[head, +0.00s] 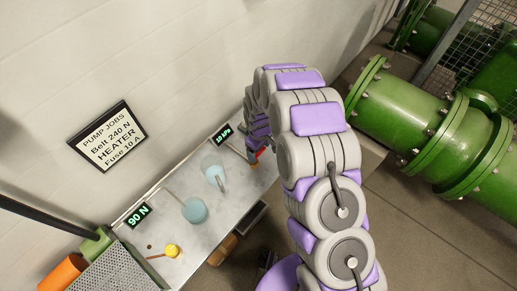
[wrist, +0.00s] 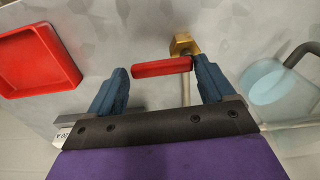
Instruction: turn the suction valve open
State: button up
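In the wrist view, the valve has a brass body (wrist: 183,45) and a red lever (wrist: 160,67) that lies across the picture. My gripper (wrist: 162,72) has two blue fingers spread wide apart, one near each end of the lever. The lever lies between the fingertips; its right end and the brass body are close to the right finger, and I cannot tell if they touch. In the head view, a small red part (head: 258,154) shows beside my arm, which hides most of my gripper and the valve.
A red tray (wrist: 38,62) is at the left in the wrist view, and a pale blue vessel (wrist: 268,82) with a dark handle is at the right. In the head view, the bench (head: 226,205) holds blue vessels and a yellow item (head: 171,251). A kPa display (head: 222,134) stands behind.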

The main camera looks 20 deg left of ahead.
jog(key=shift+o, duration=1.4)
jog(key=shift+s, duration=0.1)
notch_tip(320, 180, up, 17)
jog(key=p, duration=0.1)
jog(key=shift+p, duration=0.3)
jog(key=shift+r, duration=0.1)
